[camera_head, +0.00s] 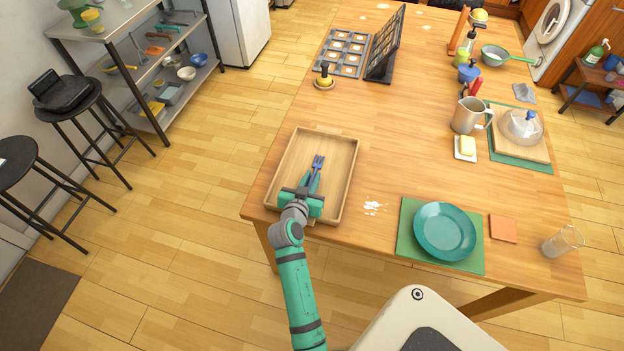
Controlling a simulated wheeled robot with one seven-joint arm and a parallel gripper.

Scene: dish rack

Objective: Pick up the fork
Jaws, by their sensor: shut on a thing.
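A small blue fork (318,162) shows at the tips of my gripper (315,178), over the wooden tray (343,154) at the table's left front corner. My gripper is shut on the fork. The fork's tines point away from me, toward the tray's far side. Its handle is hidden between the fingers and the gripper body. I cannot tell whether the fork touches the tray floor or is just above it.
Right of the tray are a white spill (373,206), a teal plate (444,231) on a green mat (408,247), an orange square (503,229) and a glass (562,241). A metal pitcher (467,115) stands farther back. The table's middle (400,140) is clear.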

